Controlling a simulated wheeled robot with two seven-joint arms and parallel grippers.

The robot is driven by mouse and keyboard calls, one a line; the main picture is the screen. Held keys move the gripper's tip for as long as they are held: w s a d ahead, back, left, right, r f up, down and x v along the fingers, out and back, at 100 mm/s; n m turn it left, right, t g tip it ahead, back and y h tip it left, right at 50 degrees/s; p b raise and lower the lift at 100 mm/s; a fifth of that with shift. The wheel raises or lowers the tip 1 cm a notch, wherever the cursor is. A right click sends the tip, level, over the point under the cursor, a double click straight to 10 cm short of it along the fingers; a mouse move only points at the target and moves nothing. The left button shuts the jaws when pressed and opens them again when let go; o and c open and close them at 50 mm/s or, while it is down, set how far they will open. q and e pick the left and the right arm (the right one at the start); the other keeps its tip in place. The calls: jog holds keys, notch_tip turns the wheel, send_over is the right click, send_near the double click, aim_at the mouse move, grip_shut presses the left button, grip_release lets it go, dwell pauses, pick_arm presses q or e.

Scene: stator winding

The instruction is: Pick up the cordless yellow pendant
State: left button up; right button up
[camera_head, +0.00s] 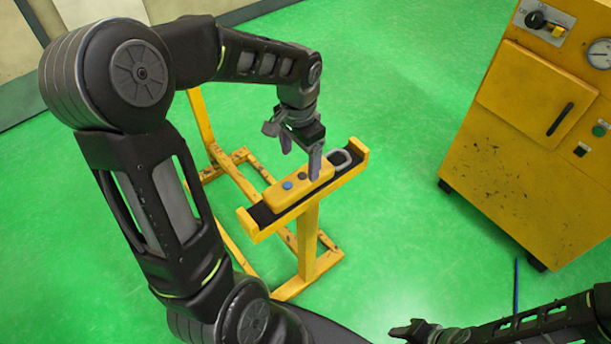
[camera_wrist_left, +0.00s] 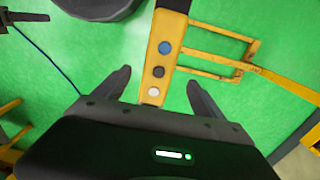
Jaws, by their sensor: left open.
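The yellow pendant (camera_head: 294,190) lies in a narrow yellow holder (camera_head: 247,222) with a black lining, on top of a yellow stand. Blue and dark buttons show on it, and a grey loop (camera_head: 341,158) is at its far right end. My left gripper (camera_head: 300,158) is open at the pendant, pointing down. In the left wrist view the pendant (camera_wrist_left: 163,35), with blue, dark and white buttons, runs between the two spread fingers of the left gripper (camera_wrist_left: 160,80), with gaps on both sides. My right gripper (camera_head: 413,330) is low at the bottom edge; its jaw opening is unclear.
The yellow stand (camera_head: 307,240) has a frame base on the green floor. A large yellow cabinet (camera_head: 530,140) with a gauge, knobs and a door handle stands at the right. Green floor is clear between stand and cabinet. A thin blue cable (camera_wrist_left: 45,52) shows in the left wrist view.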

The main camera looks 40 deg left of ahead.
aim_at(302, 177)
pick_arm(q)
jog(key=shift+f, duration=1.3)
jog(key=shift+w+d+f, duration=0.1)
jog(key=shift+w+f, duration=0.05)
jog(key=shift+f, duration=2.5)
jog(key=shift+c, duration=0.6)
grip_shut()
